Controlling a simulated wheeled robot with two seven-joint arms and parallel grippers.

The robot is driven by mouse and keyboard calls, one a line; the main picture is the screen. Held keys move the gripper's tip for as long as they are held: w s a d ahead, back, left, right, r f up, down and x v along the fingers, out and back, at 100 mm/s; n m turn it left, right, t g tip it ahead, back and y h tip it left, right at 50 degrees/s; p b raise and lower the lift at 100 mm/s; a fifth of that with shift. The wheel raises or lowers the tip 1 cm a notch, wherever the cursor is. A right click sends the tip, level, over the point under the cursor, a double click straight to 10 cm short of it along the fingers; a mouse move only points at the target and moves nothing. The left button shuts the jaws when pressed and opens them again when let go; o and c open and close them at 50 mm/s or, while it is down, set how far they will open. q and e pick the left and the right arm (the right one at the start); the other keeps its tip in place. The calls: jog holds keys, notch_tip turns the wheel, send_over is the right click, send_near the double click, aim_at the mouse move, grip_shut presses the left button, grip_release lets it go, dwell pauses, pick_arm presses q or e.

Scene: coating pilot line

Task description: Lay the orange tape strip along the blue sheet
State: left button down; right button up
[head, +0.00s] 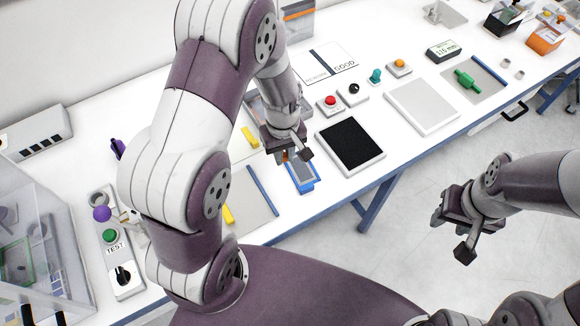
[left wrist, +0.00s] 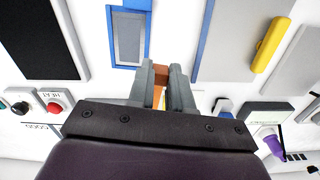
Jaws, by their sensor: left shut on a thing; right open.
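An orange strip (left wrist: 160,75) is between the fingers of my left gripper (left wrist: 161,88); only a short part of it shows. In the head view my left gripper (head: 291,153) is above the table, just behind a blue-framed piece with a grey-blue panel (head: 302,173). That blue piece (left wrist: 129,38) lies ahead of the fingertips in the left wrist view, apart from them. I cannot tell for sure whether its panel is the blue sheet. My right gripper (head: 457,228) is open and empty, off the table's front edge.
A black pad (head: 350,145) lies right of the blue piece, with a white pad (head: 421,106) beyond. A grey plate (head: 248,206) with a blue bar (head: 263,190) and a yellow handle (head: 229,214) lies left. A red button (head: 330,101) stands behind the black pad.

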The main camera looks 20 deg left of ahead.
pick_arm(q)
jog(key=w+d+m+b, duration=0.6)
jog(key=d+m, duration=0.5)
jog(key=m, duration=0.8)
jog(key=m+p, duration=0.2)
jog(key=m, duration=1.3)
send_near(302, 170)
jog(key=w+a, duration=0.1)
jog(key=w+a+f, duration=0.1)
jog(key=w+a, duration=0.1)
jog(key=shift+a+f, duration=0.2)
jog(key=shift+f, duration=0.2)
jog(key=shift+a+f, duration=0.25)
jog(key=shift+f, duration=0.05)
notch_tip(302, 170, down, 4)
jog(key=shift+r+p, duration=0.15)
jog(key=shift+p, duration=0.4)
jog(key=shift+f, duration=0.3)
jog(key=c, duration=1)
grip_release()
jog(key=shift+c, duration=0.2)
pick_arm(e)
notch_tip(302, 170, down, 5)
jog(key=shift+r, duration=0.15)
